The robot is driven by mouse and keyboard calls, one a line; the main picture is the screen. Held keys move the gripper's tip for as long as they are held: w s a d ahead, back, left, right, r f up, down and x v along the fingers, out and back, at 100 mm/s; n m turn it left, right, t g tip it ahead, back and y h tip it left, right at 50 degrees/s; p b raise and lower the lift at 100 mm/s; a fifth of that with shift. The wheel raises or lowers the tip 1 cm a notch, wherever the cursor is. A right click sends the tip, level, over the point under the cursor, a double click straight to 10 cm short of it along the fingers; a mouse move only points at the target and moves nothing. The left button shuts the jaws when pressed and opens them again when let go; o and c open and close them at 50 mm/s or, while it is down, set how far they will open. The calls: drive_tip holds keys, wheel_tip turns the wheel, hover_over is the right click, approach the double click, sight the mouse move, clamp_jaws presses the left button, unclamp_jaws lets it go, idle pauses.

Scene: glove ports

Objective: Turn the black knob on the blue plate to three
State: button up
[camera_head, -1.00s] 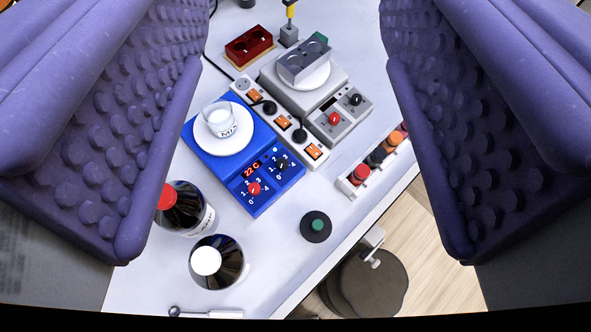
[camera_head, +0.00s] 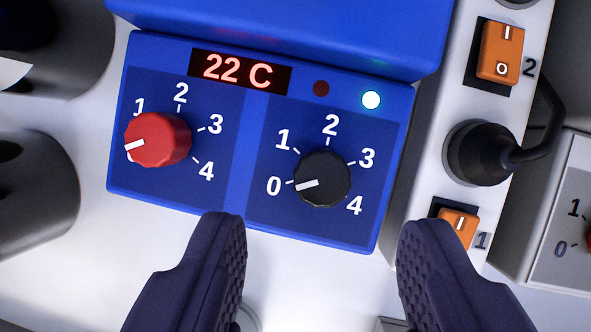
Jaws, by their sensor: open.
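The blue plate (camera_head: 240,205) fills the upper middle of the view, with its control panel facing me. The black knob (camera_head: 322,178) sits on the panel's right half, ringed by marks 0 to 4. Its white pointer line points left, at or close to 0. The red knob (camera_head: 158,139) on the left half has its pointer low on the left, over or near its 0. My gripper (camera_head: 322,245) is open and empty. Its purple fingers stand wide apart just below the panel in the picture, one to each side of the black knob, not touching it.
The display (camera_head: 240,72) reads 22 C. A white power strip (camera_head: 440,130) with orange switches (camera_head: 501,51) and a black plug (camera_head: 478,152) runs close along the right. A grey device (camera_head: 560,240) lies beyond it. Dark bottles (camera_head: 35,195) stand at the left.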

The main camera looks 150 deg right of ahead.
sight(322, 183)
drive_tip(key=x, duration=0.5)
drive_tip(key=shift+d, duration=0.1)
drive_tip(key=shift+r, duration=0.1)
clamp_jaws()
drive_tip(key=shift+b, duration=0.35)
